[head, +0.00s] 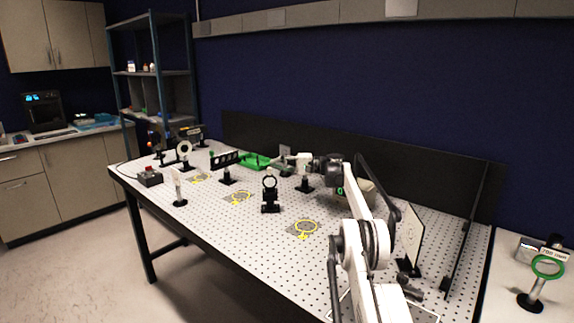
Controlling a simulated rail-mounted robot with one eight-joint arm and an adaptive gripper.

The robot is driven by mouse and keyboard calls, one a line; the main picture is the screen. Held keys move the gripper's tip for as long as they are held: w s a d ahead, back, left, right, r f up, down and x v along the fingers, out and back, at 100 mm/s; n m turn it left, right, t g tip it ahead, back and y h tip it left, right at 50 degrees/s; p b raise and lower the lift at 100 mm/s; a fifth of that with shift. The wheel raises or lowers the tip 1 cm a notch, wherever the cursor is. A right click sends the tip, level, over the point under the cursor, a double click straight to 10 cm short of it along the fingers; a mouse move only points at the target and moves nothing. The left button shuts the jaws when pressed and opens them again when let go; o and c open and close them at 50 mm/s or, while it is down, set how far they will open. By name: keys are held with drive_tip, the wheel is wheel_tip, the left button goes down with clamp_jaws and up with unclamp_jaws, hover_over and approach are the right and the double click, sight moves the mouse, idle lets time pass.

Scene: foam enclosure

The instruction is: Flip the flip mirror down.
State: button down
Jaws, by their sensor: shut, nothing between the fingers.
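My arm reaches in from the lower right over the perforated optical table (262,245). My gripper (288,159) is at the far end of the arm, pointing left, small in the picture. It is shut and holds nothing. A mount on a black post (305,184) stands just below the gripper; I cannot tell whether they touch. A black mount with a round pale optic (270,182) stands upright nearer the front, left of my arm. I cannot tell for sure which mount is the flip mirror, nor its flip position.
Yellow rings (306,229) mark the table top. A slotted black holder (227,160), a white ring mount (184,149), a white card (179,188) and a green part (256,161) stand to the left. An upright panel (412,236) stands right of my arm. A black wall (270,140) closes the back.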

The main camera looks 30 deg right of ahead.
sight(270, 180)
drive_tip(key=shift+s+a, duration=1.35)
drive_tip(key=shift+s, duration=0.05)
